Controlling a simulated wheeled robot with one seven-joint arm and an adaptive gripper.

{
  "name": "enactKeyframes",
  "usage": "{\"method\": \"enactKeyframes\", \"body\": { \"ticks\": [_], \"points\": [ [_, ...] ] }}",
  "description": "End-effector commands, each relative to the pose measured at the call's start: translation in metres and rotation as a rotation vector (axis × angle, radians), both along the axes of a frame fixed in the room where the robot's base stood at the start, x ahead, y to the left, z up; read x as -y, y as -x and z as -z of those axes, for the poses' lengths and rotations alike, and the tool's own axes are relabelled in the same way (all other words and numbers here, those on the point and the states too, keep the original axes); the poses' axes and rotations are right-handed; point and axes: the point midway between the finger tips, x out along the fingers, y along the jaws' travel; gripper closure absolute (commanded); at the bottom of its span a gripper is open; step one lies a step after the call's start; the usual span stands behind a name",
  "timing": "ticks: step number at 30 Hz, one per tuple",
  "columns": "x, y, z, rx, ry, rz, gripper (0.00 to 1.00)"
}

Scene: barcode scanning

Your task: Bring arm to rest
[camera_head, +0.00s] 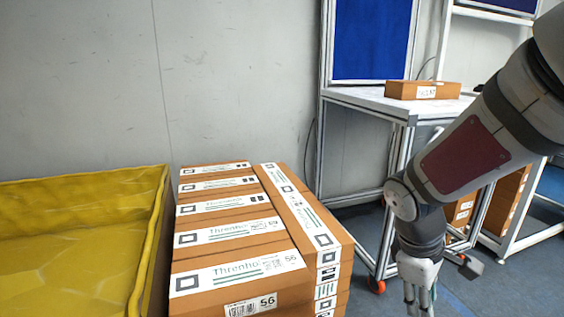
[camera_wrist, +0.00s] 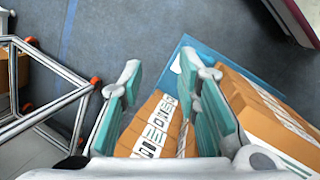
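My arm hangs down at the right of the head view. My gripper (camera_head: 419,297) points downward at the lower edge there, to the right of the stacked boxes and apart from them, with its fingertips cut off by the frame. In the wrist view my gripper (camera_wrist: 163,88) has its two green-padded fingers apart. Nothing is held between them; the boxes seen through the gap lie beyond the fingers.
Stacked cardboard boxes (camera_head: 235,230) stand beside a yellow bin (camera_head: 80,240). A white-topped metal cart (camera_head: 375,100) bears one box (camera_head: 423,90) behind my arm. More boxes (camera_head: 508,200) stand at the right. Bare blue floor (camera_head: 475,290) shows below.

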Motion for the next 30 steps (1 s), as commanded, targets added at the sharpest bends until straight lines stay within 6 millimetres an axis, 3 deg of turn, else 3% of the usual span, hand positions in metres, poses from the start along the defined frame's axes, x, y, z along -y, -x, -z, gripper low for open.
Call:
{"method": "enactKeyframes", "body": {
  "ticks": [1, 6, 15, 27, 30],
  "points": [
    [-0.002, 0.015, -0.017, 0.025, -0.007, 0.060, 0.70],
    [-0.011, 0.068, -0.055, 0.071, -0.049, 0.272, 0.70],
    [-0.038, 0.164, -0.091, 0.116, -0.171, 0.587, 0.70],
    [-0.069, 0.240, -0.099, 0.112, -0.307, 0.799, 0.70],
    [-0.069, 0.238, -0.114, 0.116, -0.313, 0.802, 0.70]
  ]
}}
